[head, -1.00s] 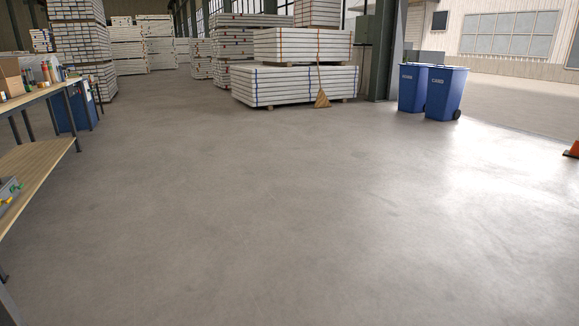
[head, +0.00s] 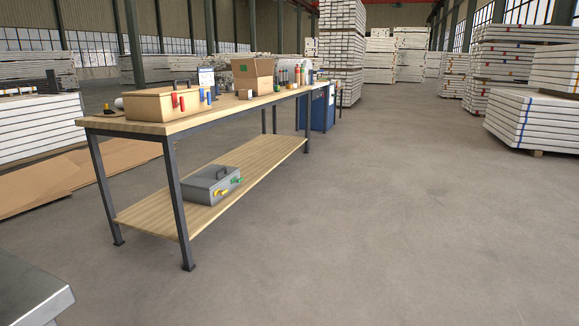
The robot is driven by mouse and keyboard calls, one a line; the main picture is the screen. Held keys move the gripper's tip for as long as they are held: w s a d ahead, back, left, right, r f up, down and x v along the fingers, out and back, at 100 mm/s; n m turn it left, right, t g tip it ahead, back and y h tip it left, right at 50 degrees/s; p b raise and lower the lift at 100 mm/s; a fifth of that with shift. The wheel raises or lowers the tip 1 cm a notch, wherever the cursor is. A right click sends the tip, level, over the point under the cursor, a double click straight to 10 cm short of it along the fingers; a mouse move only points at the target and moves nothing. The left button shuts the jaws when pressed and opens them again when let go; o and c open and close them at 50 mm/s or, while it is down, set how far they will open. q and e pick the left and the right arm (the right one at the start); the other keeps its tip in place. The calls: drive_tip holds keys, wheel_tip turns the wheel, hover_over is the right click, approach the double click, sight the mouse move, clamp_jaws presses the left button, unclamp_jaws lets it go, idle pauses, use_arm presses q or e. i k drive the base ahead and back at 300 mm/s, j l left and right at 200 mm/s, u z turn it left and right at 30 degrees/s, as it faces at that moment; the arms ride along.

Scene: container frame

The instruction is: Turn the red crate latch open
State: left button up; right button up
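A tan wooden crate (head: 160,104) stands at the near left end of the workbench top in the head view. On its front side are a red latch (head: 178,101) and a blue latch (head: 207,96); the red part shows as two small upright pieces, and I cannot tell its turn position from here. A grey box (head: 211,185) with a handle, a yellow latch and a green latch sits on the lower shelf. Neither of my grippers is in view.
The workbench (head: 230,107) has dark metal legs and a lower wooden shelf (head: 160,208). An open cardboard box (head: 252,76) and bottles stand further along the top. Flat cardboard (head: 100,168) lies behind it. A grey metal corner (head: 30,295) shows at bottom left. Open floor lies to the right.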

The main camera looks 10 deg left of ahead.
sight(176, 103)
drive_tip(key=i+u, duration=0.35)
drive_tip(key=i+l+u, duration=0.15)
drive_tip(key=i+u, duration=0.25)
drive_tip(key=i+l+u, duration=0.35)
drive_tip(key=i+l, duration=0.15)
drive_tip(key=l, duration=0.15)
drive_tip(key=i+l+u, duration=0.15)
drive_tip(key=i+l, duration=0.2)
drive_tip(key=l, duration=0.2)
